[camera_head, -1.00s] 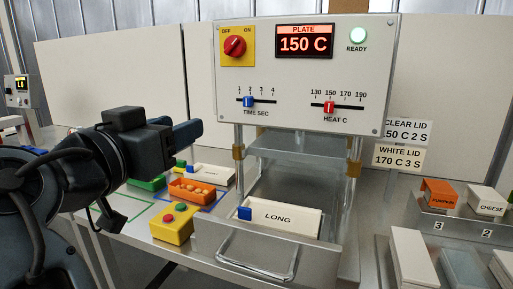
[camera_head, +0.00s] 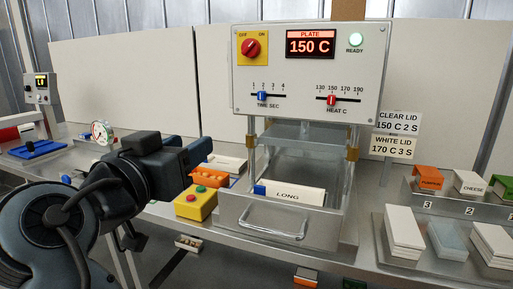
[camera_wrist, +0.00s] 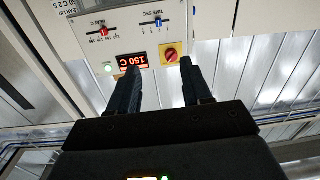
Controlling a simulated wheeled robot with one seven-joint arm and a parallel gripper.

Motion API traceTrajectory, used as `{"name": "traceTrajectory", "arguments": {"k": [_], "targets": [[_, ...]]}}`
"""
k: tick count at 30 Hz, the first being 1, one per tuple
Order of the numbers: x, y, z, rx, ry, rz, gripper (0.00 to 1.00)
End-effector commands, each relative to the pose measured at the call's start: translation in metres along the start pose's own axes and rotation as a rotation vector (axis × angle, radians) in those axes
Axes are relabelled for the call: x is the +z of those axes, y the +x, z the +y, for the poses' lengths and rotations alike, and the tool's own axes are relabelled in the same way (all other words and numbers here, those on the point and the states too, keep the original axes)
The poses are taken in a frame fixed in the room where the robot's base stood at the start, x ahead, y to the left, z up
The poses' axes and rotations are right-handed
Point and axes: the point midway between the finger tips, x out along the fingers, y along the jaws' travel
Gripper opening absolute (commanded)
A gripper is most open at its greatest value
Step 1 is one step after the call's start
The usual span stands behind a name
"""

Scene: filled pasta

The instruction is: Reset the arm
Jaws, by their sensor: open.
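My arm comes in from the left in the head view, folded and raised in front of the bench. My gripper (camera_head: 190,155) points right, towards the sealing machine, and is apart from it. In the wrist view my gripper (camera_wrist: 158,78) shows two dark fingers spread apart with nothing between them. Beyond the fingertips is the machine's panel, upside down. The sealing machine (camera_head: 308,70) reads 150 C, with its green ready lamp lit and a red knob (camera_head: 250,48). Part of the bench behind my arm is hidden.
A drawer with a handle (camera_head: 272,222) holds a block marked LONG (camera_head: 290,194). A yellow button box (camera_head: 196,204) and orange tray (camera_head: 207,178) are near my gripper. Lid stacks (camera_head: 403,232) stand at right. A gauge (camera_head: 102,132) is at left. Space above the bench at left is clear.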

Motion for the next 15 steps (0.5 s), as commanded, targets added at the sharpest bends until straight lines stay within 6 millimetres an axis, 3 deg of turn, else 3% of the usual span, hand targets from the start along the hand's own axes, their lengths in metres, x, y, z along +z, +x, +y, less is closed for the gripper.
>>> {"name": "traceTrajectory", "arguments": {"k": [8, 11, 15], "targets": [[0.055, 0.015, 0.02, -0.053, -0.087, -0.008, 0.49], [0.082, 0.021, 0.031, -0.084, -0.127, -0.014, 0.49], [0.133, 0.025, 0.057, -0.143, -0.194, -0.031, 0.49]]}}
